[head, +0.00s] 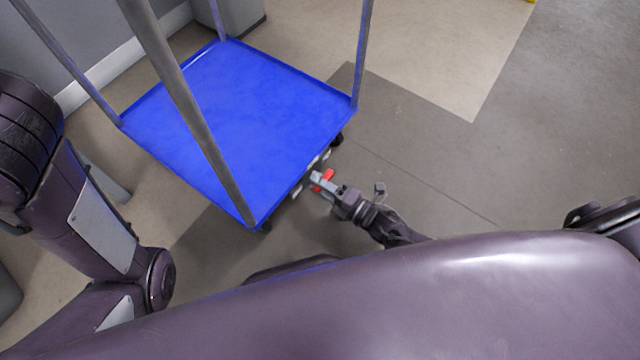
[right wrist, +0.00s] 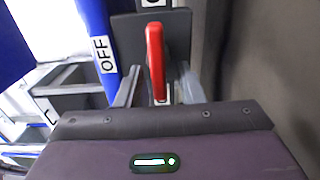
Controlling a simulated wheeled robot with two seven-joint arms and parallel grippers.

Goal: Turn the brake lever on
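The red brake lever (head: 326,178) sits low on the near right edge of the blue cart (head: 250,95). In the right wrist view the lever (right wrist: 155,60) stands upright in front of a dark plate (right wrist: 180,40). An OFF label (right wrist: 104,55) is to its left, and another label at the top is cut off. My right gripper (head: 320,183) is at the lever. In the right wrist view the gripper (right wrist: 161,70) is open, one finger on each side of the lever, with gaps visible. My left arm shows at the left of the head view, but its gripper is out of sight.
The cart has tall grey posts (head: 185,100) at its corners and dark wheels below. A wall and a grey box (head: 232,14) stand behind it. The floor (head: 450,130) to the right of the cart is clear.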

